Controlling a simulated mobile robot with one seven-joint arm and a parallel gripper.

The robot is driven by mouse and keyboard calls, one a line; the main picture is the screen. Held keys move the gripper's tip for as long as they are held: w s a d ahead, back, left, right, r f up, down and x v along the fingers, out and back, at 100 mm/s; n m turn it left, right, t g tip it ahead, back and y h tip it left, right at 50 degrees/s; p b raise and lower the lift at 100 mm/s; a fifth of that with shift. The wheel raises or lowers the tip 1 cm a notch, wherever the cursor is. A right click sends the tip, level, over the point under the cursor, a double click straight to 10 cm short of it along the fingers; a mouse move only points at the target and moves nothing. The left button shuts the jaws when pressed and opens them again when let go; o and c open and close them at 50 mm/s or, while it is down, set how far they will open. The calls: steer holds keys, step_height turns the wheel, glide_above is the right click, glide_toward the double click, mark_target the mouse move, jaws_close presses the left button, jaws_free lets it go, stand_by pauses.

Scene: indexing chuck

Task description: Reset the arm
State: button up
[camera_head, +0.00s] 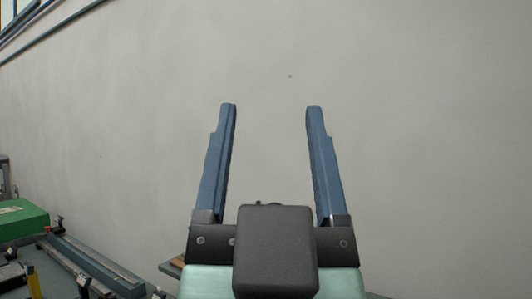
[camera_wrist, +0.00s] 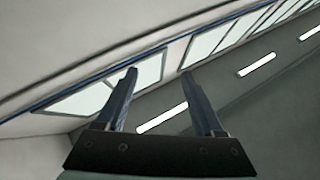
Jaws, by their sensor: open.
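My gripper (camera_head: 271,106) is raised in front of a plain pale wall in the head view, with its two blue fingers pointing up and spread apart. Nothing is between the fingers. In the wrist view the open fingers (camera_wrist: 160,72) stand against the upper wall, windows and ceiling. No chuck can be made out in either view.
The pale wall (camera_head: 420,130) fills most of the head view. At the lower left is a bench with a green box (camera_head: 22,217), a long grey rail (camera_head: 88,266) and a yellow item (camera_head: 33,280). The wrist view shows windows (camera_wrist: 105,92) and ceiling lights (camera_wrist: 162,118).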

steer(key=shift+s+a+r+n+t, duration=0.2)
steer(key=shift+s+r+n+t, duration=0.25)
steer(key=shift+s+r, duration=0.4)
step_height(320, 180, down, 6)
steer(key=b, duration=0.5)
steer(key=shift+r, duration=0.15)
